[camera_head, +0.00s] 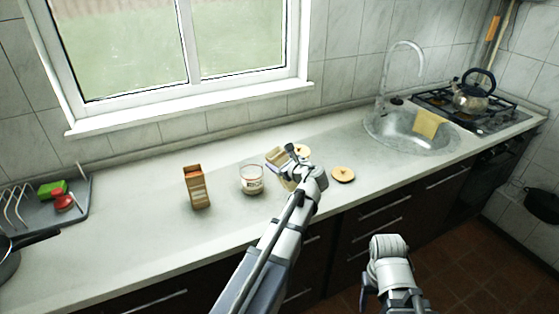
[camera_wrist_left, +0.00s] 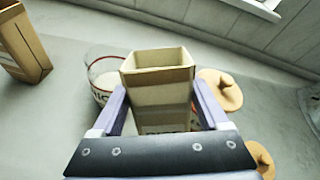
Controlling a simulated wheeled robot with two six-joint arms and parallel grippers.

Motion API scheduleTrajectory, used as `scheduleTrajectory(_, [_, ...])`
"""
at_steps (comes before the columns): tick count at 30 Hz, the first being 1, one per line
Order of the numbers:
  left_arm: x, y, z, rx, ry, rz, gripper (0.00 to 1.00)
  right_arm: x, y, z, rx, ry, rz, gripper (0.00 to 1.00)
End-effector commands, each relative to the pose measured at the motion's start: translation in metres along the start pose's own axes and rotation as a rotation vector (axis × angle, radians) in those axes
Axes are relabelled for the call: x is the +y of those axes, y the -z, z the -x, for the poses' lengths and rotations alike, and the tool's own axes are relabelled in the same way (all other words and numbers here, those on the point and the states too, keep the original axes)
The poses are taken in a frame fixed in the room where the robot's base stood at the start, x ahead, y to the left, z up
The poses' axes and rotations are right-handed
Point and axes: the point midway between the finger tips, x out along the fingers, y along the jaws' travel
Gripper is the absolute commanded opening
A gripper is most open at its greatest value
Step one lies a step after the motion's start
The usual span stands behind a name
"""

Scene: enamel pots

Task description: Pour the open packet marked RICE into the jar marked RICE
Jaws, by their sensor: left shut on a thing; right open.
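My left gripper (camera_head: 287,168) is shut on an open cardboard packet (camera_wrist_left: 158,75), with a finger on each side in the left wrist view. The packet (camera_head: 276,157) also shows in the head view, partly hidden by the gripper, close to the right of the jar. Its print is mostly hidden. A clear jar (camera_head: 252,182) with a red-edged label stands open on the counter; in the left wrist view the jar (camera_wrist_left: 101,80) is partly behind the packet. Its lettering is only partly visible. My right gripper (camera_head: 388,250) is low at the right, away from the counter; its fingers are hard to make out.
Another open carton (camera_head: 198,188) stands left of the jar. Round wooden lids (camera_head: 343,174) (camera_head: 303,150) lie to the right and behind my left gripper. A sink (camera_head: 400,130), kettle (camera_head: 474,95) and dish rack (camera_head: 45,215) are farther off. Counter between rack and carton is clear.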

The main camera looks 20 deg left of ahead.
Motion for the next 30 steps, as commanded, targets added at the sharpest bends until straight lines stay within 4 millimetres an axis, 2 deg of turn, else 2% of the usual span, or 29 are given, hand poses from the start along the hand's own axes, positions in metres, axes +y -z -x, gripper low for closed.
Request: scheduleTrajectory(30, [0.001,-0.009,-0.001,0.038,0.001,0.038,0.00,0.001,-0.001,0.014,0.000,0.000,0.000,0.58])
